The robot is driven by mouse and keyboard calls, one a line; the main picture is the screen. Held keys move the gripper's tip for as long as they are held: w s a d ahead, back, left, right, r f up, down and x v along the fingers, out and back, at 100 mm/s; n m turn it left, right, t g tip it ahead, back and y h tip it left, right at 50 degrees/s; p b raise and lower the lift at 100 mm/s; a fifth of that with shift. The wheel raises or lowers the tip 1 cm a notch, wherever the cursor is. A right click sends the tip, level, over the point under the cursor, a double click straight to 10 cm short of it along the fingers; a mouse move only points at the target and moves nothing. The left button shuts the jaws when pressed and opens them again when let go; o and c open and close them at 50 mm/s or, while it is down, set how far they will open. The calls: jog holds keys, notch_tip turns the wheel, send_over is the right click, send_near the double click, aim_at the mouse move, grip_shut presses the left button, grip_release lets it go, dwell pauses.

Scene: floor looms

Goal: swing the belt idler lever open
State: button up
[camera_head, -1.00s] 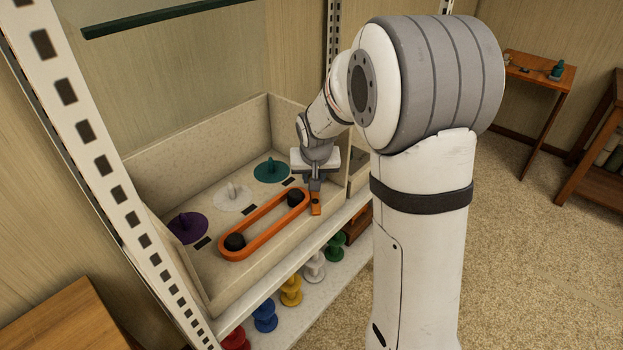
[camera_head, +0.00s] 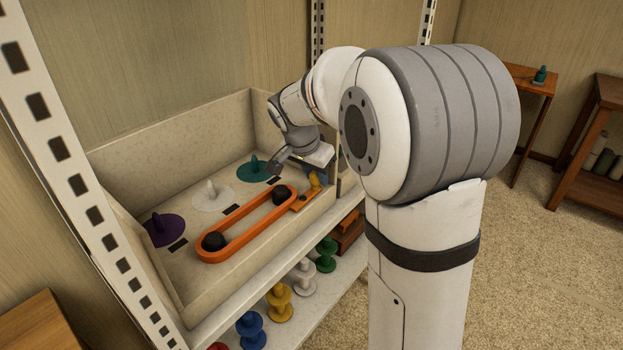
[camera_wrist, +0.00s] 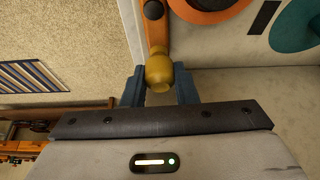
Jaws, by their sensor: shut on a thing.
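The belt idler lever is a short orange arm (camera_head: 302,202) at the right end of the belt loop, with a yellow knob (camera_head: 314,180) on its outer end. It points to the back right in the head view. The orange arm (camera_wrist: 156,25) and knob (camera_wrist: 159,72) also show in the wrist view. My gripper (camera_wrist: 159,88) is shut on the knob, with a blue-grey finger on each side. In the head view my gripper (camera_head: 311,172) is partly hidden by its own wrist. The orange belt (camera_head: 245,228) runs around two black pulleys (camera_head: 213,241).
Purple (camera_head: 163,231), white (camera_head: 211,198) and teal (camera_head: 253,170) discs with pegs sit behind the belt in the walled tray (camera_head: 170,145). Several coloured spools (camera_head: 279,302) stand on the shelf below. A perforated rack post (camera_head: 75,185) rises at left.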

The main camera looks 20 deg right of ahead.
jog(key=shift+s+d+f+m, duration=0.1)
jog(key=shift+s+f+m, duration=0.1)
jog(key=shift+m, duration=0.1)
dwell(0.4)
jog(key=o, duration=1)
jog(key=shift+r, duration=0.15)
jog(key=v, duration=0.7)
jog(key=shift+r+p, duration=0.35)
